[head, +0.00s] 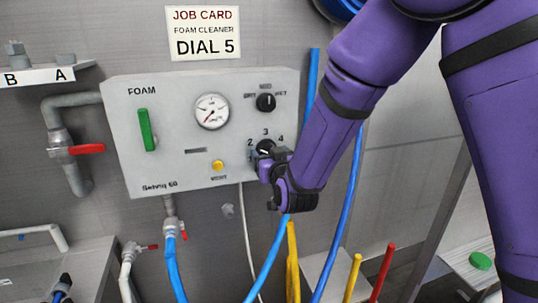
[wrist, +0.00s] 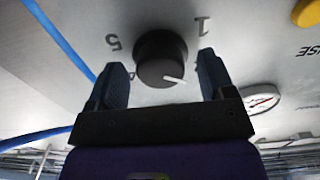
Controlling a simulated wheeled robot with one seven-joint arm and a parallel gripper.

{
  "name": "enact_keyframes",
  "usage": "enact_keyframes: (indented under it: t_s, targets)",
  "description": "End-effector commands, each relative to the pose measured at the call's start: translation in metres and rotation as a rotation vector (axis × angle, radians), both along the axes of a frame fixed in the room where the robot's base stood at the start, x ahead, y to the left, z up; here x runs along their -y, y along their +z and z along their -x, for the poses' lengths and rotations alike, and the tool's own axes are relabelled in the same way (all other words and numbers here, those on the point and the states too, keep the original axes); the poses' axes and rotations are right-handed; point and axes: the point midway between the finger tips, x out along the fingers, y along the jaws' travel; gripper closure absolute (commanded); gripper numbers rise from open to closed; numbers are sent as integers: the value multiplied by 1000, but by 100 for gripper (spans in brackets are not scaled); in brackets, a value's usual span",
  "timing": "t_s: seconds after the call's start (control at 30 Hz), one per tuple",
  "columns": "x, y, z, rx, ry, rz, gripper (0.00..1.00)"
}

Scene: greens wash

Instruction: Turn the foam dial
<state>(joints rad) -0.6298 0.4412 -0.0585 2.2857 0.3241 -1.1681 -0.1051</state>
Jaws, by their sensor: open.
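The foam dial (head: 265,145) is a round black knob low on the right of the grey foam panel, with 2, 3 and 4 printed around it. My gripper (head: 272,163) covers its lower part in the head view. In the wrist view, my gripper (wrist: 161,64) is open, with one finger on each side of the dial (wrist: 160,52) and gaps visible between. The 5 and 1 show there. The white pointer mark aims lower right, towards the side finger, seemingly near 2. The job card (head: 203,33) above reads "FOAM CLEANER DIAL 5".
The panel (head: 190,90) also carries a second black knob (head: 266,102), a gauge (head: 212,111), a green lever (head: 147,130) and a yellow button (head: 217,165). A red-handled valve (head: 86,149) is at left. Blue hoses (head: 268,262) hang below and right.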

Motion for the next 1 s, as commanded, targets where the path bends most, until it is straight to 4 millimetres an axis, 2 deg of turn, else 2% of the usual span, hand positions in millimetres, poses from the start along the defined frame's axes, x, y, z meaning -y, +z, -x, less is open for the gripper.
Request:
enact_keyframes:
  t_s: [0.13,0.43,0.6,0.67,1.0]
  targets:
    - [-2,0,-8,0,0,0,24]
    - [-3,0,-10,-1,1,0,24]
    - [-3,0,-10,-1,1,0,63]
    - [-3,0,-10,0,1,0,73]
    - [-2,0,-10,-10,0,-35,73]
